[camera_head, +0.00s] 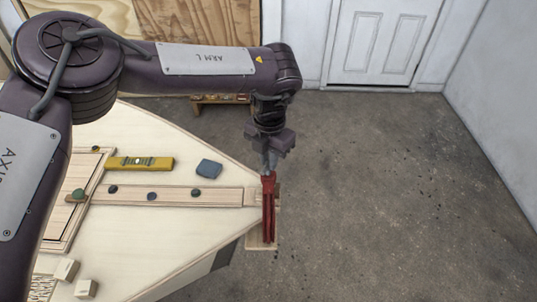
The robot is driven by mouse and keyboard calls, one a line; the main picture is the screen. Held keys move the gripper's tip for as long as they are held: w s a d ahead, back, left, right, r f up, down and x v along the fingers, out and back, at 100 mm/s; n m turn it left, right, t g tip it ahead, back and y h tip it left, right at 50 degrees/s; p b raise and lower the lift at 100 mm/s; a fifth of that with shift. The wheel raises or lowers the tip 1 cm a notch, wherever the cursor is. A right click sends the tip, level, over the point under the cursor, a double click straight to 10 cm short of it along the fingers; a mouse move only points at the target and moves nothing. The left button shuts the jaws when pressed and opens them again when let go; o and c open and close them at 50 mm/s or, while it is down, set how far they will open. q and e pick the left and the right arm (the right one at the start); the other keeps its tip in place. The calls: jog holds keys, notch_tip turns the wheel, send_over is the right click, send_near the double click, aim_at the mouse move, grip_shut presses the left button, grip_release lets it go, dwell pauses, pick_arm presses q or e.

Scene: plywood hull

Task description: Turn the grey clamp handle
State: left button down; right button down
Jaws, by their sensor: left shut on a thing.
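A red clamp (268,212) stands at the pointed tip of the plywood hull (215,225), at the end of a long wooden strip (225,197). My left gripper (268,168) comes down from above onto the top end of the clamp. It is shut on the grey clamp handle there, which the jaws mostly hide. How far the handle is turned cannot be told. A small wooden block (262,243) shows under the clamp at the tip. My right gripper is not in view.
On the hull lie a yellow level (139,163), a blue-grey folded cloth (209,168) and small wooden blocks (66,269). Several dark round knobs sit along the strip. A low shelf (221,99) stands behind. The grey floor (390,200) to the right is clear, up to a white door (383,45).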

pick_arm(q)
jog(key=m, duration=0.6)
jog(key=shift+d+p, duration=0.1)
jog(key=shift+p, duration=0.25)
jog(key=m, duration=0.6)
jog(key=shift+s+m, duration=0.1)
jog(key=shift+m, duration=0.3)
jog(key=m, duration=0.6)
jog(key=shift+s+p, duration=0.1)
jog(key=shift+p, duration=0.2)
jog(key=m, duration=0.7)
jog(key=c, duration=1.3)
grip_release()
jog(key=shift+s, duration=0.1)
jog(key=shift+c, duration=0.2)
